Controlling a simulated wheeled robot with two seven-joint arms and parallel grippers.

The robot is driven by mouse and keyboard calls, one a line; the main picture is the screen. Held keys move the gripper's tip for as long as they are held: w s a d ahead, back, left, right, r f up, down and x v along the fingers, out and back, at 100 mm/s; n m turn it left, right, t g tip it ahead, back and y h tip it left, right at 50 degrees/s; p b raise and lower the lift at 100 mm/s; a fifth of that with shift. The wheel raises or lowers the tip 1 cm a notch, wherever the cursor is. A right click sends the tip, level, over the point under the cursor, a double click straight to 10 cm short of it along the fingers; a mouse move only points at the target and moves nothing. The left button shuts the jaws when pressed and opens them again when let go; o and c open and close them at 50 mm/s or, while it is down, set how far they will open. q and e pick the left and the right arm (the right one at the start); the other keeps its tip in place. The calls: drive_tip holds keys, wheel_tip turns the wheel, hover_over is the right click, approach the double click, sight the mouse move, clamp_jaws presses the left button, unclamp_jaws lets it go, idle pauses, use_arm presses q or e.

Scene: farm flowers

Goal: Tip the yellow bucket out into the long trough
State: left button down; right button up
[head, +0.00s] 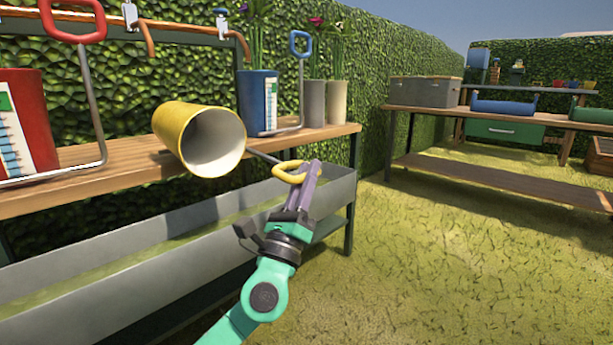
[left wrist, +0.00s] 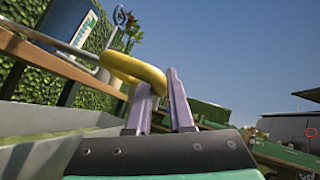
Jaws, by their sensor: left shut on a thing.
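The yellow bucket (head: 175,130) is tilted onto its side at the front edge of the wooden bench, its open mouth facing me and to the right. Its pale inside shows no contents. A thin rod runs from it to a yellow loop handle (head: 290,172). My left gripper (head: 312,178) is shut on this handle; the loop also shows at the fingers in the left wrist view (left wrist: 130,68). The long grey trough (head: 190,232) lies below the bench, under the bucket's mouth, with a green-yellow floor. My right gripper is not in view.
On the bench (head: 95,170) stand a red bucket (head: 22,125) with a red handle, a blue bucket (head: 258,103) with a blue handle, and pale flower pots (head: 336,102). A hedge rises behind. Open grass (head: 430,260) lies to the right, before another table (head: 480,170).

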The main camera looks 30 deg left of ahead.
use_arm(q)
drive_tip(key=c, duration=0.8)
unclamp_jaws()
drive_tip(key=shift+d, duration=0.1)
drive_tip(key=b+v, duration=0.2)
drive_tip(key=v, duration=1.2)
drive_tip(key=shift+s, duration=0.25)
drive_tip(key=shift+f, duration=0.15)
